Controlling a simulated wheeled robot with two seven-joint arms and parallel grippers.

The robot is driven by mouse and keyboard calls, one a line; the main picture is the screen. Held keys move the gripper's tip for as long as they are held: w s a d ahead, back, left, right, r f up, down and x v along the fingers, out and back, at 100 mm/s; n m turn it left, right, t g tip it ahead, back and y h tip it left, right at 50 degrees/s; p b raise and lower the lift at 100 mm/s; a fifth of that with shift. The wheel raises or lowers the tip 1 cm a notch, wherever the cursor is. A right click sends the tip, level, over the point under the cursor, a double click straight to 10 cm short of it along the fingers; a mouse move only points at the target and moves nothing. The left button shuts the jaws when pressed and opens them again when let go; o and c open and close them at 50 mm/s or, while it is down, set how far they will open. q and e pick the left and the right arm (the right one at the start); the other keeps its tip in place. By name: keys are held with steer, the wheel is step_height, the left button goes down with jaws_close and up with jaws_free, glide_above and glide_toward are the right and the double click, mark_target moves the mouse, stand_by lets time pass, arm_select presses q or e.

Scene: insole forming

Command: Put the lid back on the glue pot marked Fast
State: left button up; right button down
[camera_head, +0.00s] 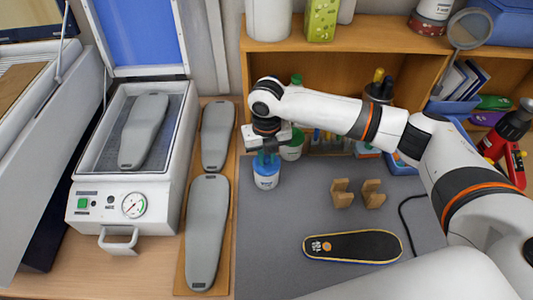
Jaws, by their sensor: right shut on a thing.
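A white glue pot with a blue label (266,180) stands upright on the grey mat, near its back left corner. My right gripper (265,153) reaches in from the right and points down directly over this pot. It is shut on a blue lid (265,162) at the pot's top. I cannot tell whether the lid touches the rim or sits slightly above it. A second pot, with green on it (292,149), stands just behind and to the right, partly hidden by my right gripper. The pots' lettering is too small to read. My left gripper is not in view.
On the grey mat (300,215) lie a dark insole (352,246) and two wooden blocks (342,193). Grey foot forms (207,235) lie left of the mat, beside a white press (150,208). A wooden shelf (350,36) with tools stands behind. The mat's front left is clear.

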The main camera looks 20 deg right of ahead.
steer(key=shift+p, duration=0.4)
stand_by(0.3)
steer(key=shift+f+p, duration=0.2)
steer(key=shift+p, duration=0.5)
stand_by(1.2)
steer(key=c, duration=0.7)
jaws_free()
steer(key=shift+c, duration=0.2)
steer(key=shift+r, duration=0.1)
steer(key=shift+r+p, duration=3.45)
steer(key=shift+p, duration=0.1)
